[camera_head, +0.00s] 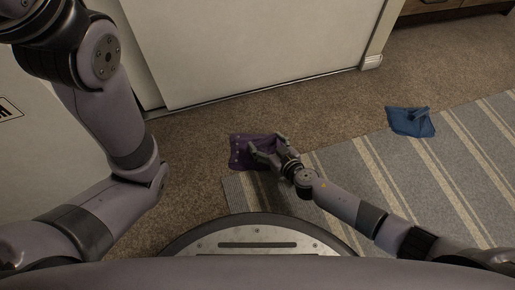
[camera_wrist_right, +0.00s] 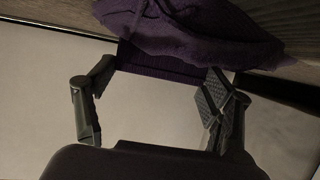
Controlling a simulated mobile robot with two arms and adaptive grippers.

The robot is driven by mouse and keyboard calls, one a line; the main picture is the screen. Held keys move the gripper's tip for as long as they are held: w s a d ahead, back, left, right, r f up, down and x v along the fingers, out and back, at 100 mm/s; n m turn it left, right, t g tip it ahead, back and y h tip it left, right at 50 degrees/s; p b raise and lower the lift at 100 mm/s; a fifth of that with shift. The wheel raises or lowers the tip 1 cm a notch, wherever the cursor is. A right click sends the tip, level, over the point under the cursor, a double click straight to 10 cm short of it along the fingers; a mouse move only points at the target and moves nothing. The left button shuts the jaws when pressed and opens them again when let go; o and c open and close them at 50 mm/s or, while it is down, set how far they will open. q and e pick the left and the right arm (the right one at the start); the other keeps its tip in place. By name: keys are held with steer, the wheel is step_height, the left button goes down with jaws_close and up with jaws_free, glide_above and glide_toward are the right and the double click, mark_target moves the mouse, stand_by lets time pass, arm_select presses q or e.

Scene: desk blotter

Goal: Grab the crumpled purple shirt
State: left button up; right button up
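The crumpled purple shirt (camera_head: 240,158) is on the carpet just ahead of my base, at the near corner of the striped rug, in the head view. My right gripper (camera_head: 266,146) is at the shirt's right side, its two fingers spread and overlapping the cloth. In the right wrist view the shirt (camera_wrist_right: 190,25) fills the top middle, with a strip of it reaching between the fingertips. The right gripper (camera_wrist_right: 160,75) shows a wide gap there; its fingers are not closed on the cloth. My left arm is at the left, and its gripper is out of view.
A blue cloth item (camera_head: 408,122) lies at the rug's far edge, to the right. The striped rug (camera_head: 400,170) covers the right floor. White door panels (camera_head: 250,45) stand behind the shirt. A wooden cabinet (camera_head: 430,8) is at top right. Carpet between shirt and blue item is clear.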

steer(key=c, duration=0.7)
